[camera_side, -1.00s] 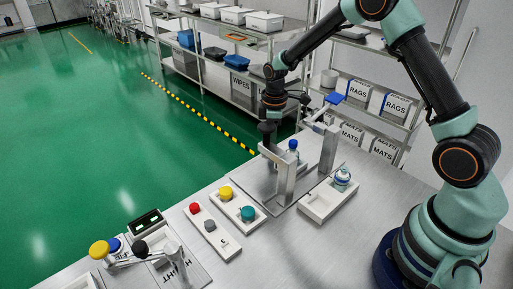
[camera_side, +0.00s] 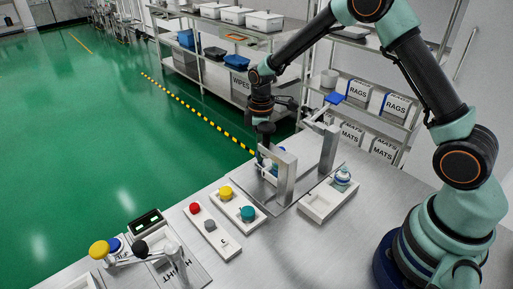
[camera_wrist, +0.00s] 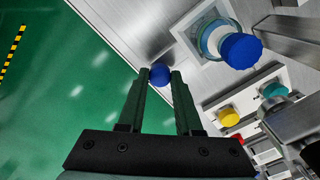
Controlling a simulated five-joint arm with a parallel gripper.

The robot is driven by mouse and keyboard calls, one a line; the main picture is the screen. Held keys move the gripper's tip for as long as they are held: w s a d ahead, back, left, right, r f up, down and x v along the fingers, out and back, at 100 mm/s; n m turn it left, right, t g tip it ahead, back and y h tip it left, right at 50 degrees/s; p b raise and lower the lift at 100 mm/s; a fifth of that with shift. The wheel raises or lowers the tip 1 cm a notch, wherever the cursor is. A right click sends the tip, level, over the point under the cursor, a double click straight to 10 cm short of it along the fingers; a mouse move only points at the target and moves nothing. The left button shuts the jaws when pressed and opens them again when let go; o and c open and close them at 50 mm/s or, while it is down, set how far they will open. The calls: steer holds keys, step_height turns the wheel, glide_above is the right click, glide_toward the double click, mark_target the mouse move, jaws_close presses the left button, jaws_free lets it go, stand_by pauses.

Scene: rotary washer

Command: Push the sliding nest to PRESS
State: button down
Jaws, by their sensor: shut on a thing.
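The sliding nest (camera_wrist: 184,38) shows in the wrist view as a pale square holder around a clear bottle with a blue cap (camera_wrist: 241,50). A round blue knob (camera_wrist: 160,74) is beside the nest. My gripper (camera_wrist: 160,80) is shut on this knob, with one finger on each side. In the side view my gripper (camera_side: 263,150) is low at the left side of the metal press frame (camera_side: 287,175). The frame's near post partly hides the nest and bottle there. I cannot make out a PRESS label.
A white tray (camera_side: 318,207) with another bottle (camera_side: 342,178) stands right of the frame. Trays with a yellow cap (camera_side: 225,192), a teal cap (camera_side: 247,213) and a red cap (camera_side: 194,208) lie in front. A yellow-knobbed lever (camera_side: 99,249) stands front left. The table's left edge is close to my gripper.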

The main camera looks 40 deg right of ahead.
steer(key=a, duration=0.6)
steer(key=c, duration=0.6)
jaws_free()
steer(key=shift+d, duration=0.1)
step_height(320, 180, up, 12)
steer(key=shift+r, duration=0.1)
steer(key=shift+r, duration=0.1)
